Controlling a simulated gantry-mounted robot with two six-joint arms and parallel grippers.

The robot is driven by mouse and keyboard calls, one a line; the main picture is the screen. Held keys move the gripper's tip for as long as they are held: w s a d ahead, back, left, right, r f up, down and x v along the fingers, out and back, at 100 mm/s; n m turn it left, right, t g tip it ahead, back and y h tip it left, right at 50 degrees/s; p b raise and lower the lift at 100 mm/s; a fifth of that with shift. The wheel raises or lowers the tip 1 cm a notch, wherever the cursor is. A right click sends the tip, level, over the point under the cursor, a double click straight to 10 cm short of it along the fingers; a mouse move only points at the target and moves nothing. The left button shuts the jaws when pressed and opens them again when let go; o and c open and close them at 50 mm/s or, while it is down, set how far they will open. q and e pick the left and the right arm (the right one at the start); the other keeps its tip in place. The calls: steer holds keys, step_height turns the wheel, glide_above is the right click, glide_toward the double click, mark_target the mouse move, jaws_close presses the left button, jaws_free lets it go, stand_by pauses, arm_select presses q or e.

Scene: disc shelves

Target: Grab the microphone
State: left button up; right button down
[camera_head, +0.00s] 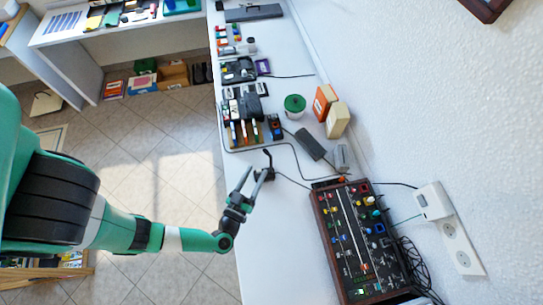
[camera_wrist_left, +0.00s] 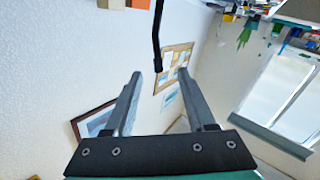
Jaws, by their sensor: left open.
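A thin black gooseneck microphone (camera_head: 267,159) stands near the front edge of the white counter in the head view. In the left wrist view its dark stem (camera_wrist_left: 156,35) hangs in from the top edge, ahead of the gap between the fingers. My left gripper (camera_head: 254,175) is open, with its fingertips close to the microphone. The fingers also show in the left wrist view (camera_wrist_left: 160,85), spread apart with nothing between them. The head view does not show clearly whether a finger touches the microphone. My right gripper is not in view.
A mixer panel with wooden sides (camera_head: 357,240) stands right of the gripper. A grey box (camera_head: 310,144), a green-lidded jar (camera_head: 295,105) and a tray of markers (camera_head: 245,125) lie beyond. A black cable runs along the counter. The counter nearer the front is clear.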

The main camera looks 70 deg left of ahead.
arm_select(q)
steer(key=b+x, duration=0.2)
steer(key=x, duration=1)
steer(key=shift+r, duration=0.3)
steer(key=shift+d, duration=0.1)
jaws_close()
stand_by(1.0)
